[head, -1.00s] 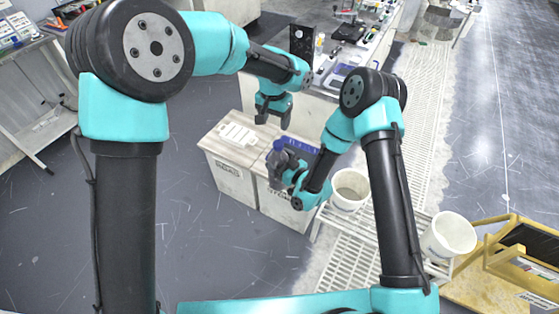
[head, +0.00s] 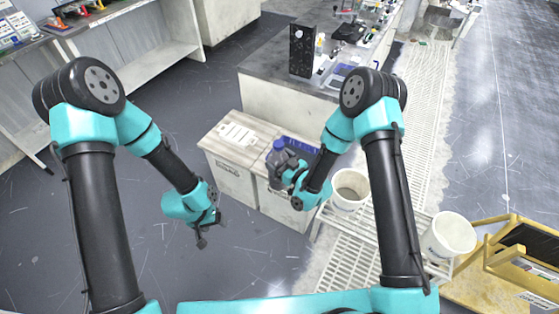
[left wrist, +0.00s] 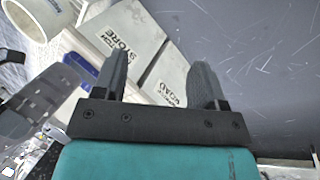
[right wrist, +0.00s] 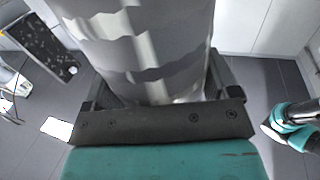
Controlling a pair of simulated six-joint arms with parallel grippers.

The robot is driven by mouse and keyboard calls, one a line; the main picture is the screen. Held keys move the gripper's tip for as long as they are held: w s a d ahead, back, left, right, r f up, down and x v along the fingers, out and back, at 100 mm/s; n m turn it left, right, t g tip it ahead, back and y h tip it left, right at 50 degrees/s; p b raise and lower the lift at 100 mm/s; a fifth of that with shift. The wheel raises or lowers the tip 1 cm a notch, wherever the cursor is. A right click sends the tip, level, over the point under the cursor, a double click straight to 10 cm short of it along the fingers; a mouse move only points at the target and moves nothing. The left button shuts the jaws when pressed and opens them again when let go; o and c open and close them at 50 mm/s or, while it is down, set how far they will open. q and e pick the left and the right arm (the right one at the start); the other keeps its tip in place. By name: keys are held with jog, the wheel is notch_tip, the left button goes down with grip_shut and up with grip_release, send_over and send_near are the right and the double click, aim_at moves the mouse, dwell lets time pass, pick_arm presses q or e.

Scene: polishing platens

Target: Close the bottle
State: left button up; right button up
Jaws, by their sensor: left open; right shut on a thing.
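The bottle (head: 276,160) is a grey body with a blue-purple top, held upright above the cabinet. Its grey, banded side (right wrist: 150,50) fills the upper middle of the right wrist view. My right gripper (head: 287,170) is shut on the bottle, with a finger on each side. Its top end is out of the right wrist view and small in the head view, so I cannot tell whether a cap is on. My left gripper (head: 203,235) is open and empty, low to the left of the cabinets and apart from the bottle. Its spread fingers show in the left wrist view (left wrist: 163,85).
Two pale cabinets (head: 232,165) stand below the bottle, with a blue tray (head: 300,146) on the right one. White buckets (head: 349,188) and (head: 448,234) stand to the right on a white slatted rack. A dark-topped bench is behind. The floor at left is clear.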

pick_arm(q)
jog(key=s+a+f+n, duration=0.1)
jog(key=s+a, duration=0.2)
jog(key=s, duration=0.2)
jog(key=shift+s+f+n, duration=0.25)
jog(key=shift+n, duration=0.05)
